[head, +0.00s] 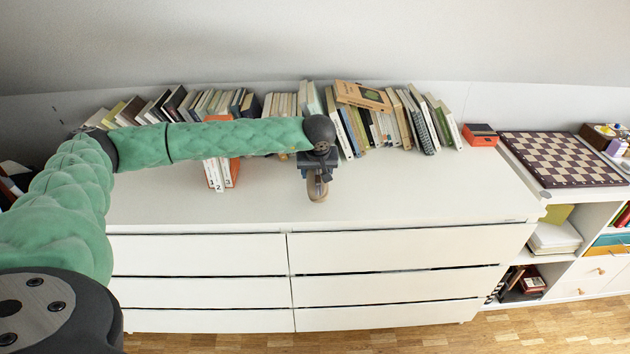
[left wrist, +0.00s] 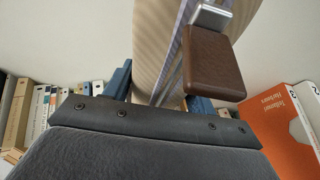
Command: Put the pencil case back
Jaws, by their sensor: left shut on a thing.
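The pencil case (left wrist: 158,45) is beige and ribbed, with a zip and a brown pull tab (left wrist: 215,64) in the left wrist view. My left gripper (head: 318,172) is shut on it, and its blue jaws (left wrist: 119,80) show on either side of the case. In the head view the pencil case (head: 318,190) hangs below the gripper, over the white dresser top (head: 420,190), mostly hidden by the gripper. I cannot tell whether it touches the top. The dresser's drawers (head: 400,250) look shut. My right gripper is not in view.
A long row of books (head: 375,125) stands along the wall. Orange and white books (head: 221,172) stand nearer, left of the gripper. An orange box (head: 480,136) and a chessboard (head: 563,158) are at right. The dresser's right front top is clear.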

